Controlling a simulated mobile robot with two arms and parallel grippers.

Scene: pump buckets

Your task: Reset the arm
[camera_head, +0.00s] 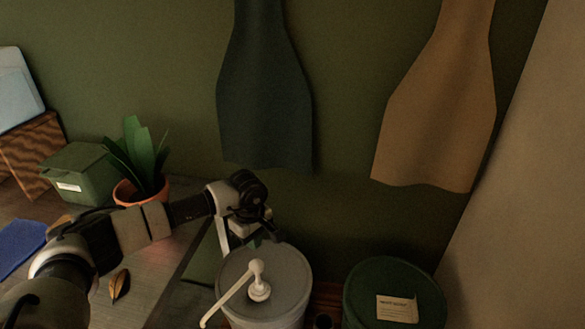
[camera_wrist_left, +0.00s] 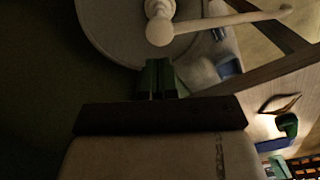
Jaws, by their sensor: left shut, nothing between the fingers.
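My left arm reaches in from the left in the head view. My left gripper (camera_head: 264,236) is at the back rim of the grey pump bucket (camera_head: 262,300). The gripper is shut and empty. In the left wrist view its green fingers (camera_wrist_left: 157,68) are together, overlapping the edge of the bucket lid (camera_wrist_left: 105,25). I cannot tell whether they touch it. The white pump (camera_head: 258,283) stands on the lid, its spout pointing to the lower left. The pump also shows in the left wrist view (camera_wrist_left: 160,22), just beyond the fingertips. My right gripper is not in view.
A dark green bucket (camera_head: 395,295) with a label stands to the right. A potted plant (camera_head: 138,160), a green box (camera_head: 78,172), a blue cloth (camera_head: 18,245) and a dry leaf (camera_head: 119,285) are on the left table. A dark apron (camera_head: 264,100) and a tan apron (camera_head: 440,105) hang behind.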

